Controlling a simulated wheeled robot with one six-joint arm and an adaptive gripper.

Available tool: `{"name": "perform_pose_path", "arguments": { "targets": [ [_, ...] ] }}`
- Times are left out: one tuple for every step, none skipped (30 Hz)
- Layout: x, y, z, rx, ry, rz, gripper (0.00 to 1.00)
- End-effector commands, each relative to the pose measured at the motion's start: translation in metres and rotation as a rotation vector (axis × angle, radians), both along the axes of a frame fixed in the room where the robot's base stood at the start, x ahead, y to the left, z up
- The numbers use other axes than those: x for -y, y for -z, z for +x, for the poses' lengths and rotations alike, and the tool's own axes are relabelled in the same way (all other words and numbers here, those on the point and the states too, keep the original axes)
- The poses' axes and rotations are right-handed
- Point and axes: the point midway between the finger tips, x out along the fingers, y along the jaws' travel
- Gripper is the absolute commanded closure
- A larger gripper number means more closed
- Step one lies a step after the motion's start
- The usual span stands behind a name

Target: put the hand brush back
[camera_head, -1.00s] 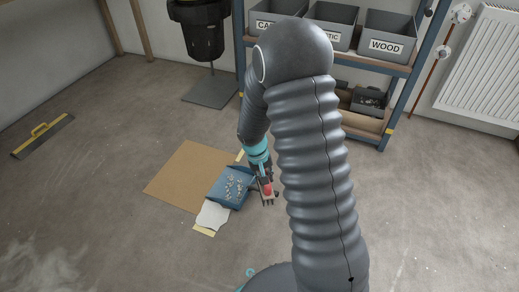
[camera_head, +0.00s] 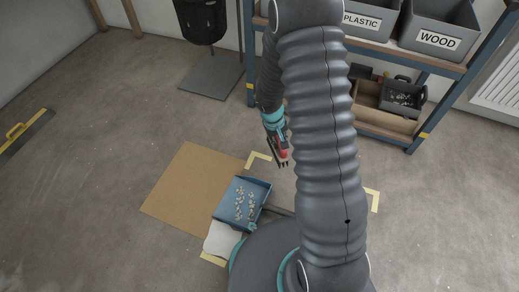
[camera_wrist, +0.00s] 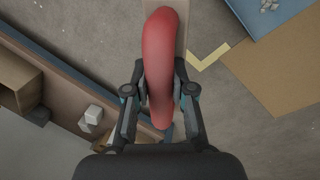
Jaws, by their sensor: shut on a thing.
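The hand brush has a red handle, seen close up in the wrist view (camera_wrist: 158,62). In the head view the brush (camera_head: 283,154) hangs below my gripper (camera_head: 278,142) with dark bristles pointing down. My gripper is shut on the red handle, with one finger on each side of it in the wrist view (camera_wrist: 160,92). The brush is held apart from the blue dustpan, up and right of it in the head view. Part of my arm hides the floor to the right of the brush.
The blue dustpan (camera_head: 229,206) holds pale rubble beside a brown board (camera_head: 180,190). Yellow tape corners (camera_head: 258,157) mark the floor. A blue-framed shelf (camera_head: 449,97) with labelled grey bins (camera_head: 440,22) stands behind, with a wooden tray (camera_head: 375,117) below.

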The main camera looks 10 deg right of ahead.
Motion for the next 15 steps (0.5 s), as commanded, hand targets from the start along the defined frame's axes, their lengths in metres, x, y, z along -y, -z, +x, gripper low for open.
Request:
{"name": "perform_pose_path", "arguments": {
  "targets": [
    [0.007, 0.013, -0.003, -0.005, -0.023, 0.001, 1.0],
    [0.01, 0.019, -0.003, -0.004, -0.039, 0.003, 1.0],
    [0.013, 0.025, -0.003, -0.004, -0.057, 0.006, 1.0],
    [0.013, 0.029, -0.002, -0.004, -0.068, 0.008, 1.0],
    [0.014, 0.032, 0.0, -0.003, -0.077, 0.009, 1.0],
    [0.013, 0.036, 0.003, -0.002, -0.085, 0.009, 1.0],
    [0.011, 0.039, 0.006, -0.002, -0.088, 0.01, 1.0],
    [0.008, 0.042, 0.01, -0.002, -0.09, 0.01, 1.0],
    [0.005, 0.046, 0.017, -0.001, -0.09, 0.01, 1.0],
    [0.002, 0.05, 0.021, -0.001, -0.089, 0.01, 1.0],
    [-0.001, 0.053, 0.027, 0.0, -0.088, 0.01, 1.0],
    [-0.004, 0.059, 0.034, -0.001, -0.087, 0.01, 1.0],
    [-0.008, 0.062, 0.039, -0.002, -0.086, 0.01, 1.0],
    [-0.01, 0.066, 0.044, -0.001, -0.086, 0.01, 1.0],
    [-0.013, 0.07, 0.051, 0.0, -0.085, 0.01, 1.0]
  ]
}}
